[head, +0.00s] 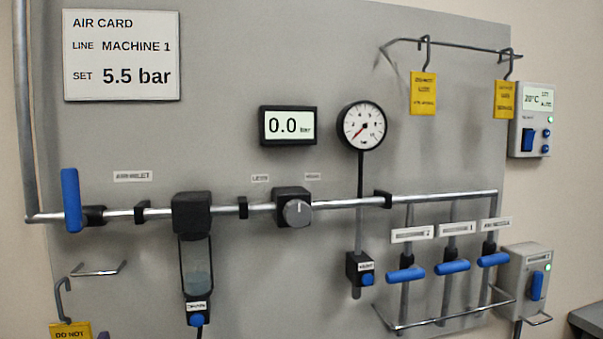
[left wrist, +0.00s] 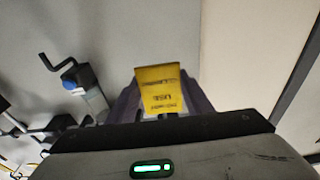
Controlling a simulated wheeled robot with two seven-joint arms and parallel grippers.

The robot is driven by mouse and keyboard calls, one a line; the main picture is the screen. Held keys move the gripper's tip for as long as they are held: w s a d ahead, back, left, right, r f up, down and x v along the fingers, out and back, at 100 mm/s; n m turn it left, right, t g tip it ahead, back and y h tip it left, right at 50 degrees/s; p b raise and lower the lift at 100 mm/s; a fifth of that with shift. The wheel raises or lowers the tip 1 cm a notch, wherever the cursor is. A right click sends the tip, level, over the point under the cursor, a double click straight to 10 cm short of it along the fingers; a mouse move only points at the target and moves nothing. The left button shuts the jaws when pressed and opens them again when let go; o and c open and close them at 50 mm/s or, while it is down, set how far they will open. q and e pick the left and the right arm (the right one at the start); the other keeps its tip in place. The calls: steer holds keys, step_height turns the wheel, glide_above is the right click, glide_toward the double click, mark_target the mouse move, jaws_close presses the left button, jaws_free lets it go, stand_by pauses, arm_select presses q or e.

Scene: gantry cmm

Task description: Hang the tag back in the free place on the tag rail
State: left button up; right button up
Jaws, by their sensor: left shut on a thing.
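A yellow tag with a grey hook (head: 70,333) is at the lower left of the head view, its lower part cut off by the frame. In the left wrist view the tag (left wrist: 159,88) sits between the fingers of my left gripper (left wrist: 160,108), which is shut on it. Only a sliver of that gripper shows in the head view. The tag rail (head: 465,46) is a metal bar at the upper right of the board. Two yellow tags, one left (head: 424,93) and one right (head: 504,99), hang from it by hooks, with bare rail between them. My right gripper is not in view.
A grey board carries a horizontal pipe (head: 345,203) with a blue-handled valve (head: 71,200), a gauge (head: 361,126) and a display (head: 288,125). A small wire bracket (head: 98,271) is near the held tag's hook. A thermostat box (head: 532,120) is right of the rail.

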arm_select(q)
steer(key=s+d+f+m+h, duration=0.2)
steer(key=s+d+f+h, duration=0.15)
steer(key=d, duration=0.25)
steer(key=s+d+f+m+h, duration=0.2)
steer(key=s+d+f+h, duration=0.15)
steer(key=d, duration=0.35)
steer(key=s+f+n+y, duration=0.1)
steer(key=s+f+y, duration=0.1)
steer(key=s+f, duration=0.3)
steer(key=s, duration=0.3)
steer(key=shift+d+y, duration=0.3)
steer(key=shift+d, duration=0.05)
steer(key=shift+d, duration=0.1)
